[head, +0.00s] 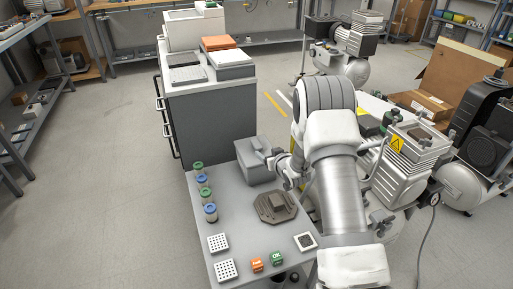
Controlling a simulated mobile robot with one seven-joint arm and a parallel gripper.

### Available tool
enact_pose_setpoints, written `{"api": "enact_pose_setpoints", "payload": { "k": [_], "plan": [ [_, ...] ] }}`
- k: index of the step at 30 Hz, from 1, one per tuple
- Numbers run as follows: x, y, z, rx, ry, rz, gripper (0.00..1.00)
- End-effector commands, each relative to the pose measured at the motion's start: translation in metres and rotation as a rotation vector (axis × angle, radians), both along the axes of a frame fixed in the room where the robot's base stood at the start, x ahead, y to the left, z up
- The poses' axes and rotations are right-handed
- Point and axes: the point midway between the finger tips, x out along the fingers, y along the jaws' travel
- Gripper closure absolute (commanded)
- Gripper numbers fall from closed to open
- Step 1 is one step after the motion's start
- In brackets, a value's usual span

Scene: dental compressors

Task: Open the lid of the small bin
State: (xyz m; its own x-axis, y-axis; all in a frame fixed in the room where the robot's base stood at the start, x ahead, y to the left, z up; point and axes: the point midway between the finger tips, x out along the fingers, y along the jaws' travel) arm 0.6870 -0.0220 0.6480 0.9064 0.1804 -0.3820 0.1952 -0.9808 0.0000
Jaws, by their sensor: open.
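The small bin (256,168) is a grey box at the far end of the small grey table. Its top looks closed, but the right part is partly hidden by my arm. My gripper (276,160) is at the bin's right side, near the top edge. It is small and partly hidden by my wrist, and I see nothing held in it. I cannot tell whether it touches the lid.
The table (222,215) holds several green- and blue-capped jars (204,195), a dark fixture (276,207), white perforated blocks (218,243), and orange and green blocks (258,265). A grey cabinet (212,125) stands behind; compressors (400,175) crowd the right.

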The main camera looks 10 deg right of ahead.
Motion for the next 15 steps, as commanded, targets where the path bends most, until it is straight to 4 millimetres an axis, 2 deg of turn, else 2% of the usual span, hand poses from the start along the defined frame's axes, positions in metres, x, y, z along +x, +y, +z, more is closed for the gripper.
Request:
{"api": "enact_pose_setpoints", "payload": {
  "k": [3,15],
  "plan": [
    [0.02,0.005,-0.011,-0.001,-0.002,0.002,0.3],
    [0.079,0.017,-0.036,-0.001,-0.001,0.002,0.3]
  ]
}}
